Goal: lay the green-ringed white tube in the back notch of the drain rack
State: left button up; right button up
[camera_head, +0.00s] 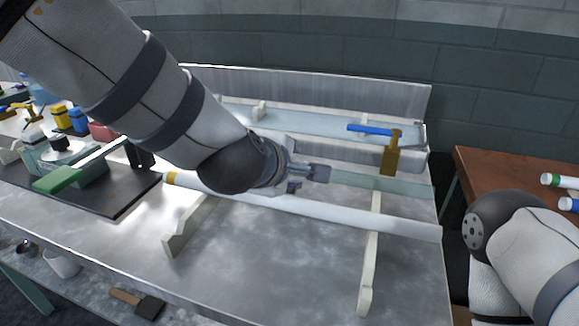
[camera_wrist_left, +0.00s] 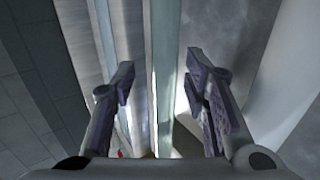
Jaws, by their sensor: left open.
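The drain rack's two pale notched supports (camera_head: 369,262) (camera_head: 184,232) stand on the grey bench. A white tube with a yellow ring (camera_head: 390,224) lies across them toward the front. My left gripper (camera_head: 325,173) is behind that tube, above the bench; its fingers (camera_wrist_left: 160,80) are open. A white tube with a green end (camera_head: 562,181) lies on the right table. My right gripper is out of view.
A bluish trough (camera_head: 300,122) runs along the back of the bench, with a blue rod (camera_head: 369,130) and a brass clamp (camera_head: 391,155). A blue-ended tube (camera_head: 568,204) lies right.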

pick_arm(q)
jog(key=p+v, duration=0.2)
jog(key=v, duration=1)
jog(key=shift+r+p, duration=0.3)
jog(key=shift+r, duration=0.05)
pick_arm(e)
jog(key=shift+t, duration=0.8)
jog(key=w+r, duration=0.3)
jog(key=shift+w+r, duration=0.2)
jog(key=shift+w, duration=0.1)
pick_arm(q)
jog(key=shift+f, duration=0.1)
